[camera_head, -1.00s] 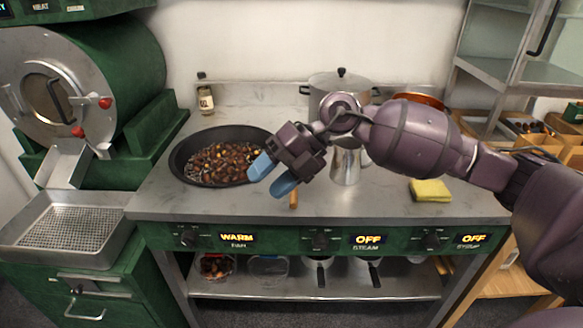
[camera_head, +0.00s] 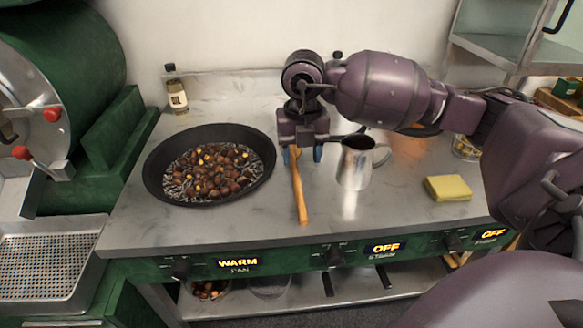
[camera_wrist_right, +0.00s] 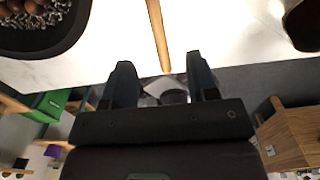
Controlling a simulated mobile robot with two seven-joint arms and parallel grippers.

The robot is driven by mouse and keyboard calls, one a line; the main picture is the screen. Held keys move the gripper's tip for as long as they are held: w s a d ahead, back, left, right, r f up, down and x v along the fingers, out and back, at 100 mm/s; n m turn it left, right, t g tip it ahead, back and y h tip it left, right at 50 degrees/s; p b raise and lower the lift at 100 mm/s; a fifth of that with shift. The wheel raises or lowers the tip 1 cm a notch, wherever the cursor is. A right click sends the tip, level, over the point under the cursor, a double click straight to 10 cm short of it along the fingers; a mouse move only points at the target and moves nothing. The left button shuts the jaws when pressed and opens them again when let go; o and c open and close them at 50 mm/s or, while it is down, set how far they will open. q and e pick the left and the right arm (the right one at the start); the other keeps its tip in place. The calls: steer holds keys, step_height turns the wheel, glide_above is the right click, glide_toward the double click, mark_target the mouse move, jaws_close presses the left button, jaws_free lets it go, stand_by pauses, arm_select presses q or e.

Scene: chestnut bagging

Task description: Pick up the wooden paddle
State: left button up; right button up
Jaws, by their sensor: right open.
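The wooden paddle (camera_head: 300,195) lies on the steel counter, to the right of the pan. Its handle points toward the counter's front edge; its far part is hidden behind my right gripper. My right gripper (camera_head: 304,154) is open, pointing down over the paddle, its blue fingertips to either side of the handle. In the right wrist view, the handle (camera_wrist_right: 158,35) runs in from the top and its end shows between the two open fingers (camera_wrist_right: 160,70). I cannot tell how high the fingertips are above the counter. My left gripper is not in view.
A black pan (camera_head: 160,190) of chestnuts is left of the paddle. A metal pitcher (camera_head: 354,167) stands close to its right. A yellow sponge (camera_head: 448,188) lies further right, and an oil bottle (camera_head: 176,95) stands at the back. The front counter strip is clear.

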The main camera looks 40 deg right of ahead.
mark_target(299, 189)
step_height(299, 189, down, 4)
steer(key=shift+r+b, duration=0.1)
steer(key=shift+b, duration=0.2)
steer(key=shift+a+f+b, duration=0.15)
steer(key=shift+f+b, duration=0.15)
steer(key=shift+f, duration=1.05)
steer(key=shift+a+f+b, duration=0.15)
steer(key=shift+f+b, duration=0.15)
steer(key=shift+f, duration=1)
steer(key=shift+r, duration=0.1)
jaws_close()
